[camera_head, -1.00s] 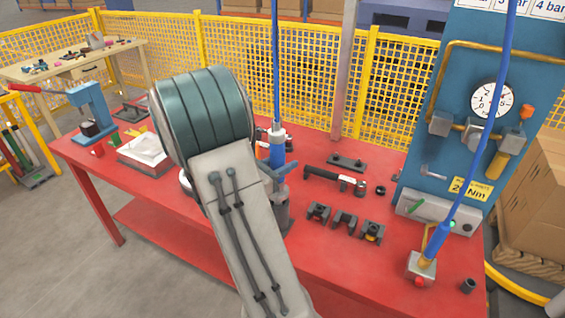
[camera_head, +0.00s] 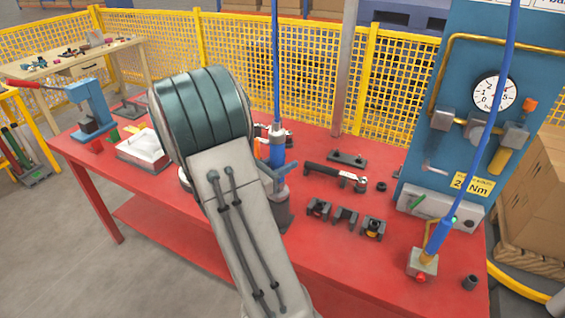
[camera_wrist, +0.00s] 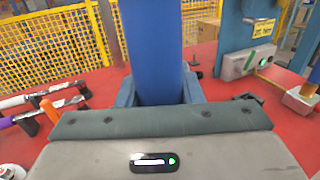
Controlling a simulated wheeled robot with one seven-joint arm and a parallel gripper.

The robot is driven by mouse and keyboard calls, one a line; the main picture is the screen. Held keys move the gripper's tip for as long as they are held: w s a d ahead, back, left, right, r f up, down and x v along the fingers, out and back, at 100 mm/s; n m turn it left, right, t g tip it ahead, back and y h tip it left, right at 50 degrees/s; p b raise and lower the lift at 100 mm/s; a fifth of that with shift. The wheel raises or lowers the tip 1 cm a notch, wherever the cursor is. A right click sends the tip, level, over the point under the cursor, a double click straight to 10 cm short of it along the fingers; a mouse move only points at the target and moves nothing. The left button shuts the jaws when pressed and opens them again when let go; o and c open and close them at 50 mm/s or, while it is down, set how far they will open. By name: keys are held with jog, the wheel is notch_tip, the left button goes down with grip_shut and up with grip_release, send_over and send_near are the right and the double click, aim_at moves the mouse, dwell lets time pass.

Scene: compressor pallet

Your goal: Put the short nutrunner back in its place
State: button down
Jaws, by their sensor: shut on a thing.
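A blue nutrunner (camera_head: 277,146) stands upright in my gripper (camera_head: 280,174), with its blue hose (camera_head: 275,60) rising out of view. In the wrist view, its blue body (camera_wrist: 153,45) lies between the two fingers of my gripper (camera_wrist: 158,92), which are shut on it. My forearm and gripper hide its lower end, so I cannot tell whether it touches anything. A second blue tool (camera_head: 438,237) on a blue hose stands tilted at a grey block (camera_head: 421,263) with a red part, near the table's right end. I cannot tell from its length which one is the short nutrunner.
The red table (camera_head: 320,265) holds three dark cradles (camera_head: 345,216), a black-handled wrench (camera_head: 330,174) and a dark plate with pegs (camera_head: 347,158). A blue panel with a gauge (camera_head: 493,93) rises at right. A blue press (camera_head: 95,105) and white tray (camera_head: 143,148) stand left.

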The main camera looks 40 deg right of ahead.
jog(key=shift+f+b, duration=0.35)
jog(key=shift+f, duration=0.15)
jog(key=c, duration=0.9)
grip_release()
jog(key=shift+a+f, duration=0.1)
jog(key=a+b, duration=0.1)
jog(key=a, duration=1.2)
jog(key=shift+a, duration=0.35)
jog(key=shift+s, duration=0.15)
